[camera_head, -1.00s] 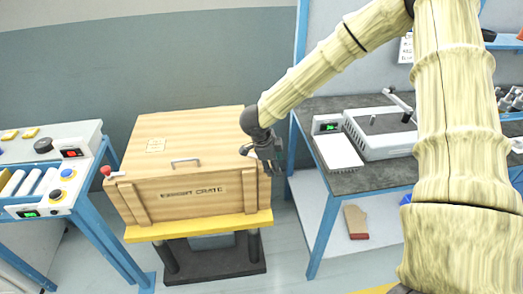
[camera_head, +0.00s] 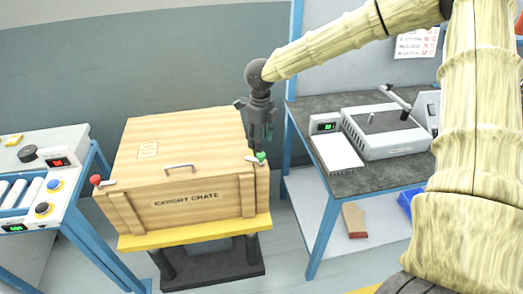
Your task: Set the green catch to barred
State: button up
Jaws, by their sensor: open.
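A wooden crate (camera_head: 185,165) marked "EXPORT CRATE" stands on a yellow-topped lift table. The green catch (camera_head: 261,157) is a small lever with a green knob at the crate's front right top corner. A red-knobbed catch (camera_head: 96,181) sits at the front left corner. My gripper (camera_head: 258,148) points down just above and at the green catch, with its fingers open. Whether a finger touches the knob I cannot tell. The fingers partly cover the crate's right top edge.
A bench (camera_head: 370,182) stands at the right with a grey machine (camera_head: 386,138), a white plate (camera_head: 337,153) and a small green display. A blue-framed roller bench with buttons stands at the left. A handle (camera_head: 179,168) rises from the crate lid.

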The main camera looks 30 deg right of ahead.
jog(key=shift+d+f+p, duration=0.1)
jog(key=shift+f+p, duration=0.3)
jog(key=shift+f, duration=2.55)
jog(key=c, duration=1)
